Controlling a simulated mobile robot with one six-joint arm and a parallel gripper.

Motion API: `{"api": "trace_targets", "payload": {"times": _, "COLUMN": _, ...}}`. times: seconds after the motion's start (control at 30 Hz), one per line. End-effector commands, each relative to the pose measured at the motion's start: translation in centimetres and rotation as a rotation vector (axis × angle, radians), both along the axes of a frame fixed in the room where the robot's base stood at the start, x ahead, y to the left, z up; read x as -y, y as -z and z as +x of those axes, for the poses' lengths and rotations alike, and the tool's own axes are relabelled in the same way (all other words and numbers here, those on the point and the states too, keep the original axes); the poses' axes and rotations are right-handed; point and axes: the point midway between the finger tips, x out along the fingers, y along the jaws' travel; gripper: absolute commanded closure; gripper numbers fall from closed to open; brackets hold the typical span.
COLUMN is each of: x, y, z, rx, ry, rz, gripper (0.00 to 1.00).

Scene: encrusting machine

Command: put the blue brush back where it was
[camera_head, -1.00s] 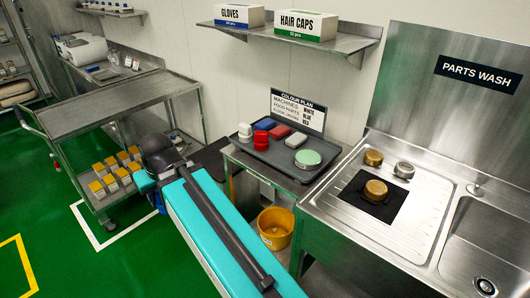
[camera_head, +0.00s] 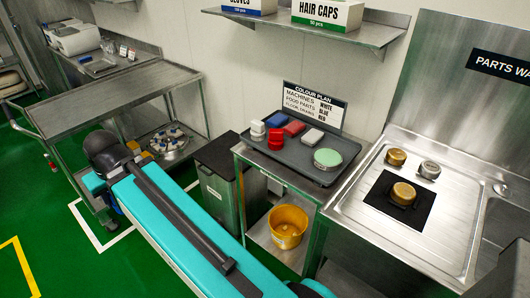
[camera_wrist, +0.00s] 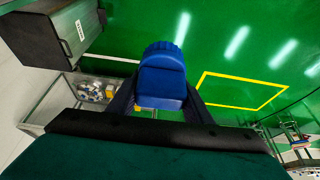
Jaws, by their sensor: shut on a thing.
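The blue brush (camera_wrist: 162,80) has a rounded, ridged head and is held between the dark fingers of my gripper (camera_wrist: 160,98) in the wrist view. Green floor shows behind it. In the head view my gripper and the held brush are hidden behind my arm, near the trolley. The grey tray (camera_head: 256,150) on the steel stand carries a white round item (camera_head: 258,128), a red round item (camera_head: 276,140), and blue (camera_head: 277,119), red (camera_head: 294,128) and pale (camera_head: 312,137) flat blocks. A green-topped disc (camera_head: 328,157) lies at its right.
A colour plan sign (camera_head: 315,105) stands behind the tray. A dark bin (camera_head: 220,190) stands left of the stand; a yellow bucket (camera_head: 288,227) is under it. The steel trolley (camera_head: 120,100) is at left, the sink counter (camera_head: 430,235) at right.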

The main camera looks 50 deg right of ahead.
Motion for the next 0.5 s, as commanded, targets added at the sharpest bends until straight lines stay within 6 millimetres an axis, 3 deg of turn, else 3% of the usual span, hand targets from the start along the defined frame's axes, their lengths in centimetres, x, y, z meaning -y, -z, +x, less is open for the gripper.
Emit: {"api": "trace_targets", "payload": {"times": 0.5, "x": 1.4, "y": 0.0, "z": 0.0, "rx": 0.000, "ry": 0.022, "rz": -0.001, "gripper": 0.79}}
